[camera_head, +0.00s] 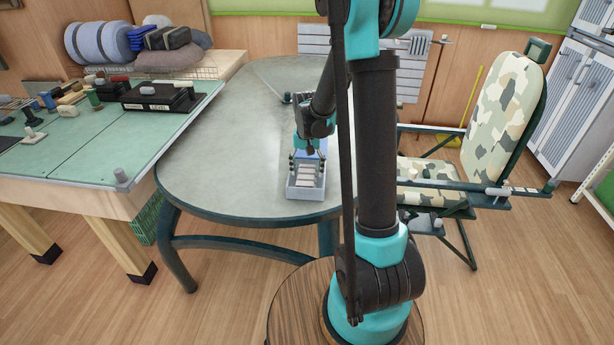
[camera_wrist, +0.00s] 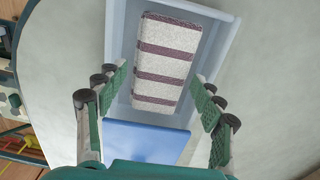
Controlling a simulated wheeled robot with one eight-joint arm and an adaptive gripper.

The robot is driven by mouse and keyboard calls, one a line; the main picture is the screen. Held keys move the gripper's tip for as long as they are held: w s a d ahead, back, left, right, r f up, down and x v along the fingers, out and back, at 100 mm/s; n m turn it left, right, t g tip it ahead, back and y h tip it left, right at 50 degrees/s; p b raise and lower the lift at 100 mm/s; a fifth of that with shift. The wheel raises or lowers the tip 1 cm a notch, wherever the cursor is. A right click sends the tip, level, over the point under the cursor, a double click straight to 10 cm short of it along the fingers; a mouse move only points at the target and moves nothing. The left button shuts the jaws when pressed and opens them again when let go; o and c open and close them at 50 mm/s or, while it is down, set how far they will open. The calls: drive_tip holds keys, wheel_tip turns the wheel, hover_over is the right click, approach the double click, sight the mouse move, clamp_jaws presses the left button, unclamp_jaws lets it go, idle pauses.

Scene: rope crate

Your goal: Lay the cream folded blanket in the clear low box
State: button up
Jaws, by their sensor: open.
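The clear low box (camera_wrist: 228,28) stands on the grey oval table; its pale walls also show in the head view (camera_head: 304,193). The cream folded blanket (camera_wrist: 166,63), with dark purplish stripes, lies inside the box along its length in the wrist view. In the head view its striped end shows in the box (camera_head: 306,174). My gripper (camera_wrist: 158,84) is open, its green-padded fingers apart on either side of the box above the blanket's near part. Nothing is between the fingertips. In the head view my gripper (camera_head: 307,157) is over the box's far part and partly hides it.
A flat blue piece (camera_wrist: 147,140) is at the box's near end in the wrist view; I cannot tell whether it lies inside. The table (camera_head: 225,150) is mostly clear around the box. A green-topped workbench (camera_head: 85,150) is left, a camouflage chair (camera_head: 505,105) right.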

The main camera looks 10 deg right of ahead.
sight(307, 175)
wheel_tip(307, 175, up, 8)
drive_tip(key=s+d+f+n+t, duration=0.1)
drive_tip(key=s+d+f+t, duration=0.1)
drive_tip(key=s, duration=0.9)
drive_tip(key=s+d+f+n+t, duration=0.2)
drive_tip(key=s, duration=0.9)
